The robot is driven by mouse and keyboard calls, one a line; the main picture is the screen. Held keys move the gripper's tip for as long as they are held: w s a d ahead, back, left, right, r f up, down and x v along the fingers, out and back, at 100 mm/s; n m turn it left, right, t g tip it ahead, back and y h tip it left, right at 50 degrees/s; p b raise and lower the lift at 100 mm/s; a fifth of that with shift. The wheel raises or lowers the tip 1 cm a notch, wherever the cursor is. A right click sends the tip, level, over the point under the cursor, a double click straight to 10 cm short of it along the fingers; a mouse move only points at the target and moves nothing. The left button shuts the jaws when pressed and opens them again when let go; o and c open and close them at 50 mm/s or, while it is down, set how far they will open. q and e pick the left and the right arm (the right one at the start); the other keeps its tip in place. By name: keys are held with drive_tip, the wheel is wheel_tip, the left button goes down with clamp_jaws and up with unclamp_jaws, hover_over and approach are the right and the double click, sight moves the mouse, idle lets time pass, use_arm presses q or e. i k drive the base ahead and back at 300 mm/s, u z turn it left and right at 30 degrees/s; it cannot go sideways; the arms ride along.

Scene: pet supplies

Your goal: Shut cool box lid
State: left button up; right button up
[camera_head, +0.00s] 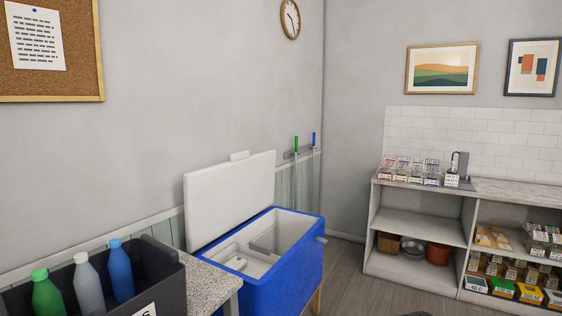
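The blue cool box (285,277) stands in the middle of the head view on a wooden stand, against the wall. Its white lid (232,197) is open, standing nearly upright and leaning back at the wall side. A small white latch tab sticks up from the lid's top edge. The white inside of the box is exposed, with a divider or tray in it. Neither of my grippers is in view.
A speckled counter (212,279) adjoins the box's left side. On it a black crate (165,272) holds green, white and blue bottles. Stocked shelves (418,240) stand at the right. Wooden floor (350,280) is clear between the box and shelves.

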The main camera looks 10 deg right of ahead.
sight(218, 198)
drive_tip(key=z, duration=1.45)
drive_tip(key=i, duration=5.25)
drive_tip(key=u, duration=3.05)
